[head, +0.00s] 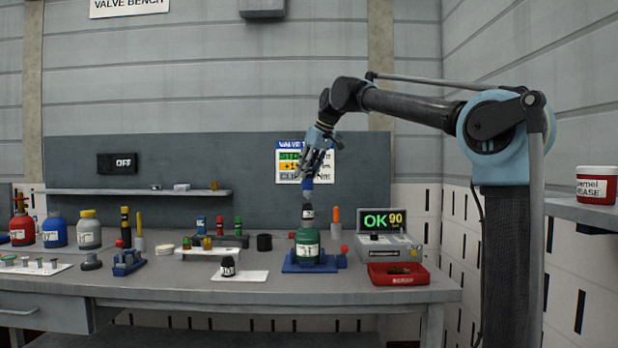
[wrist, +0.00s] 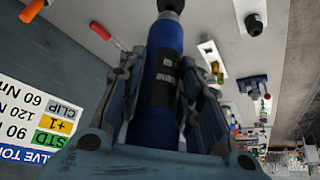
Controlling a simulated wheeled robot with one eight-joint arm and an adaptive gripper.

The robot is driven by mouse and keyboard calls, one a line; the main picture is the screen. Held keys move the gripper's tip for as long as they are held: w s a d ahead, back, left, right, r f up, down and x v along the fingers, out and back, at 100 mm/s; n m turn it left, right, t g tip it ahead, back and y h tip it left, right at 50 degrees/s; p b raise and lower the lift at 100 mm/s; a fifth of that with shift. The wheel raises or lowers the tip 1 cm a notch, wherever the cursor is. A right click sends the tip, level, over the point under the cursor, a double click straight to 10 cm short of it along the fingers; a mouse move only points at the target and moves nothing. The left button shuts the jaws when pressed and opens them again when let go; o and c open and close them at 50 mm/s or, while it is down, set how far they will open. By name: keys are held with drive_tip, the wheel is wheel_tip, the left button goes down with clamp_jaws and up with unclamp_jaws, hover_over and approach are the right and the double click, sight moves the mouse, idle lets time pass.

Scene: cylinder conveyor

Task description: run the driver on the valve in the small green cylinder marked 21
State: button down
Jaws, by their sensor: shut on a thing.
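My gripper (head: 318,158) is shut on a blue driver, which points straight down. In the wrist view the driver (wrist: 163,85) lies between both fingers, its dark end away from my palm. The small green cylinder (head: 308,247) stands upright in a blue holder (head: 293,266) on the bench, with a white label too small to read. A dark piece with a pale band (head: 307,213) sits on the cylinder's top, directly under the driver. The driver seems to meet it, but I cannot tell where tool ends and valve begins.
A small black part (head: 228,266) stands on a white mat to the left. Red, blue and grey cylinders (head: 55,230) stand far left. A torque chart hangs behind.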

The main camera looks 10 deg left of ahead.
drive_tip(key=shift+r, duration=2)
